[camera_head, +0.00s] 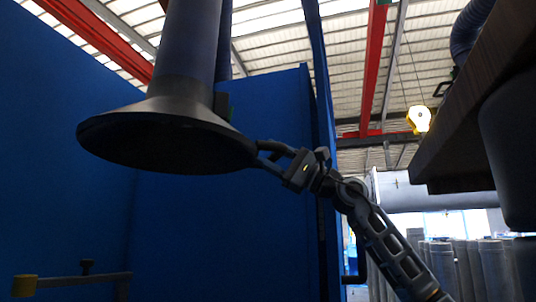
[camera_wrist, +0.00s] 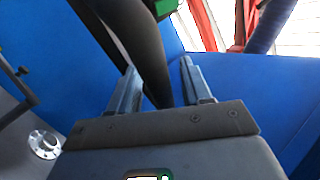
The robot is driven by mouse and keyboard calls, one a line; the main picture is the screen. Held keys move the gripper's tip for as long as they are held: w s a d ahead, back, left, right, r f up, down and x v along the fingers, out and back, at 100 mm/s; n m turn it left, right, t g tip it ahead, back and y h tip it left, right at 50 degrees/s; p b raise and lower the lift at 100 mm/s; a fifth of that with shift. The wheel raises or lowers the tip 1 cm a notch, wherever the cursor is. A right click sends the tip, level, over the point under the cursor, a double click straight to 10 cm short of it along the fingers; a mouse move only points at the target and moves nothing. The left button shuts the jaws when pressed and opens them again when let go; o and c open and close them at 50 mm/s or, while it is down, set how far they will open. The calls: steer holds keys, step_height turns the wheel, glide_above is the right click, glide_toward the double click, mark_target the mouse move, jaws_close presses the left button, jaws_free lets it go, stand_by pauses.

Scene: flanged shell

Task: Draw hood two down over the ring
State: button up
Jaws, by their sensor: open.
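A dark flared hood (camera_head: 165,135) hangs at the lower end of a wide vertical duct in the head view, its mouth facing down. It is the only hood I can make out; no number shows on it. My gripper (camera_head: 264,152) is at the hood's right edge. In the wrist view, my gripper (camera_wrist: 158,88) is open, and a dark curved bar or rim (camera_wrist: 148,50) runs between its two fingers. I cannot tell whether either finger touches it. I cannot make out the ring in either view.
Blue panels (camera_head: 60,120) stand behind and left of the hood. A dark overhanging body (camera_head: 480,110) is at right, above several grey cylinders (camera_head: 466,265).

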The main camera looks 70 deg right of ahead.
steer(key=v, duration=0.6)
steer(key=shift+s+f, duration=0.15)
steer(key=shift+s, duration=0.15)
steer(key=shift+d, duration=0.15)
